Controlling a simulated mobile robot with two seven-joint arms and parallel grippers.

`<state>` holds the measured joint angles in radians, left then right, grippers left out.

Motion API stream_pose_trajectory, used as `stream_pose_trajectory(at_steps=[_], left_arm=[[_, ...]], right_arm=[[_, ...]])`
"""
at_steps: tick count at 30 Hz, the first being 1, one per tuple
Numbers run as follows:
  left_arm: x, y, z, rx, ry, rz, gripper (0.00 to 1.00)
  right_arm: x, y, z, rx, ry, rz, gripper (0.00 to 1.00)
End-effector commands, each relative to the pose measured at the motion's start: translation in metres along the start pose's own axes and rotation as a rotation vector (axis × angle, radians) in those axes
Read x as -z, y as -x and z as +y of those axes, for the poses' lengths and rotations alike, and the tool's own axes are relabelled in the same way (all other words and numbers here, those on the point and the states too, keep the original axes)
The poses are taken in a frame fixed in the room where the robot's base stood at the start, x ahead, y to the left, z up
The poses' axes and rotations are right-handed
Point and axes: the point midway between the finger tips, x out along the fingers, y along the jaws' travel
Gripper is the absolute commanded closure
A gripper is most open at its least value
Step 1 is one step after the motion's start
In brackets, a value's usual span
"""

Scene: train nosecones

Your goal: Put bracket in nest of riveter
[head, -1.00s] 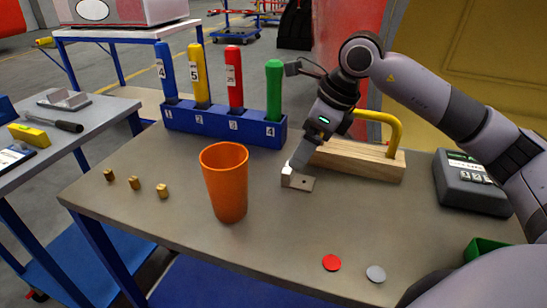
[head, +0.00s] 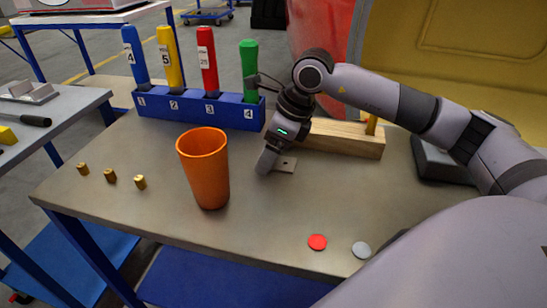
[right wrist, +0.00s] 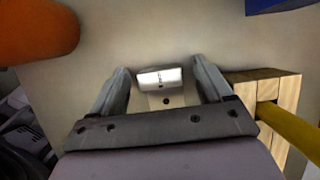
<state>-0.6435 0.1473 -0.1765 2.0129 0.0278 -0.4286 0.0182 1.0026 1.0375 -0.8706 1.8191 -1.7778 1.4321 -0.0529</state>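The bracket (head: 286,164) is a small metal plate with a hole, lying on the near table (head: 300,215) in front of a wooden block. In the right wrist view the bracket (right wrist: 160,78) shows a bright upright tab between the two fingers. My right gripper (head: 265,163) points down at the bracket and partly hides it in the head view. In the right wrist view my right gripper (right wrist: 160,72) is open, with a finger on each side of the bracket and gaps visible. My left gripper is not in view. I cannot identify the riveter's nest.
An orange cup (head: 205,170) stands left of the bracket. A blue rack (head: 195,109) with colored handles is behind. A wooden block (head: 345,138) is beside the gripper.

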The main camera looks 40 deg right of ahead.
Motion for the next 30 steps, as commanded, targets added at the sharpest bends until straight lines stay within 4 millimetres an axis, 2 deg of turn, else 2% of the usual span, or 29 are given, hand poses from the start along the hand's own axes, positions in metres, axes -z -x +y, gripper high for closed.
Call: stream_pose_trajectory(at_steps=[1,5,6,14,20,26,30], left_arm=[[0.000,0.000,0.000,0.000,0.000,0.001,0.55],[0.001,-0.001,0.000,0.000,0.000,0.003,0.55],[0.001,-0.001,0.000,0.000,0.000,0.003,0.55],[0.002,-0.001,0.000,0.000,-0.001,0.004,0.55],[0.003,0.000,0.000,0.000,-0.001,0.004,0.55],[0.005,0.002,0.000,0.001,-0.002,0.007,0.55],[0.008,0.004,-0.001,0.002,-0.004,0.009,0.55]], right_arm=[[0.000,0.000,0.000,0.000,0.000,0.000,0.34],[0.000,0.000,0.000,0.000,0.000,0.000,0.77],[0.000,0.000,0.000,0.000,0.000,0.000,0.82],[0.000,0.001,0.000,0.000,0.000,-0.001,0.82],[-0.005,0.012,-0.001,0.002,0.000,-0.002,0.82],[-0.020,0.045,0.000,0.003,0.002,-0.007,0.82],[-0.036,0.084,-0.001,0.004,0.001,-0.008,0.82]])
